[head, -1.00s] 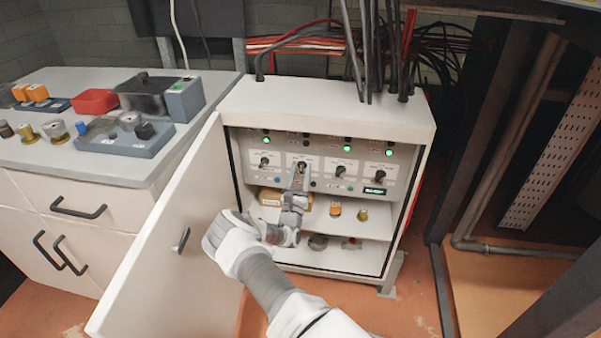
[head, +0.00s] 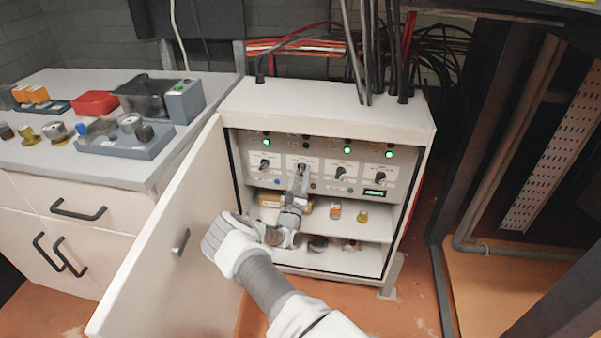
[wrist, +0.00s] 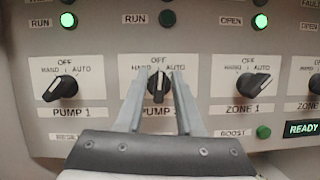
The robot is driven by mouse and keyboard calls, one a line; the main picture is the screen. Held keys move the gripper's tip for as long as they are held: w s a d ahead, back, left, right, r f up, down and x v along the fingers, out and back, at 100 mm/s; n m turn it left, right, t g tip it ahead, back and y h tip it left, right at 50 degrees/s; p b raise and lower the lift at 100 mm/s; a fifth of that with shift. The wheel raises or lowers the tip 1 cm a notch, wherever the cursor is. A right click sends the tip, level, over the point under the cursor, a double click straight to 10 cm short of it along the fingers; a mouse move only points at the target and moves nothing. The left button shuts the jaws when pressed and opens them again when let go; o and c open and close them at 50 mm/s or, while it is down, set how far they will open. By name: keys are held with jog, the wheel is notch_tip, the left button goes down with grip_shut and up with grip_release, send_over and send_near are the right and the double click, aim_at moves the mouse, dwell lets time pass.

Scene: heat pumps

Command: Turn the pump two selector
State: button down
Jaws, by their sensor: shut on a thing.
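The pump two selector (wrist: 158,86) is a black knob with a white pointer line, second from the left on the grey panel in the wrist view. Its plate reads HAND, OFF, AUTO, and the knob stands about upright, near OFF. My gripper (wrist: 160,78) has a finger on each side of this knob and is shut on it. In the head view my gripper (head: 300,170) reaches into the open cabinet to the same knob, which it largely hides. The RUN lamp (wrist: 166,18) above it is dark.
The pump 1 selector (wrist: 60,85) is left of my gripper, with a lit green lamp (wrist: 68,20) above. The zone 1 selector (wrist: 254,85) is to the right. The open cabinet door (head: 165,235) stands left of my arm. A shelf with small parts lies below the panel.

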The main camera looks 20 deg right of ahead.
jog(key=m+g+h, duration=0.1)
jog(key=m, duration=0.2)
jog(key=m+g+h, duration=0.1)
jog(key=m, duration=0.1)
jog(key=shift+m, duration=0.4)
jog(key=shift+s+f+m+g+h+p, duration=0.1)
jog(key=shift+m+g+h+p, duration=0.15)
jog(key=shift+m+g, duration=0.75)
jog(key=shift+m+g+h+p, duration=0.2)
jog(key=shift+m+g+h, duration=0.1)
jog(key=shift+m, duration=1.3)
jog(key=c, duration=0.9)
grip_release()
jog(key=shift+o, duration=0.2)
